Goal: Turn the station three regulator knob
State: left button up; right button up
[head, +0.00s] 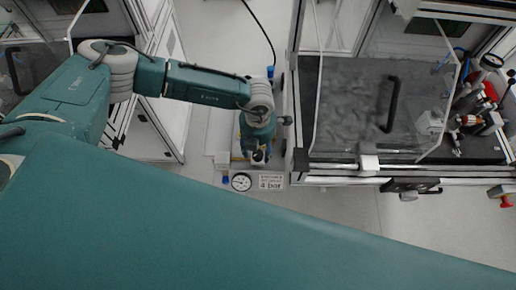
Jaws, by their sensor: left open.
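My left gripper (258,156) hangs at the end of the teal arm in the gap between two machine cabinets, pointing down. It is open, just above the regulator spot. A round white pressure gauge (241,182) sits just below and left of it in the picture. A label plate (271,182) with "4 bar" on it is beside the gauge. The regulator knob is mostly hidden by the gripper, and I cannot tell whether the fingers touch it. My right gripper is not in view.
A glazed cabinet (294,120) stands close to the right of the gripper, with a black handle (391,104) and fittings inside. Another cabinet (160,120) stands to the left. A red button (506,201) is at the far right. Grey floor (215,60) lies between.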

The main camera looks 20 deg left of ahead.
pick_arm(q)
jog(key=shift+f, duration=0.5)
jog(key=c, duration=1.1)
jog(key=shift+c, duration=0.2)
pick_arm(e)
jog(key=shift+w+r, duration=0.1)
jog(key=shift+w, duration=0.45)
pick_arm(q)
jog(key=m+b, duration=0.4)
jog(key=shift+f, duration=0.2)
jog(key=m+b, duration=0.3)
jog(key=shift+m, duration=0.3)
jog(key=shift+r+m+b, duration=0.2)
jog(key=shift+m+b, duration=0.4)
jog(key=shift+b, duration=0.2)
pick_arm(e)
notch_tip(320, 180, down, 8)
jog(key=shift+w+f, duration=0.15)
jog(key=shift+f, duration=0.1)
pick_arm(q)
jog(key=shift+r, duration=0.1)
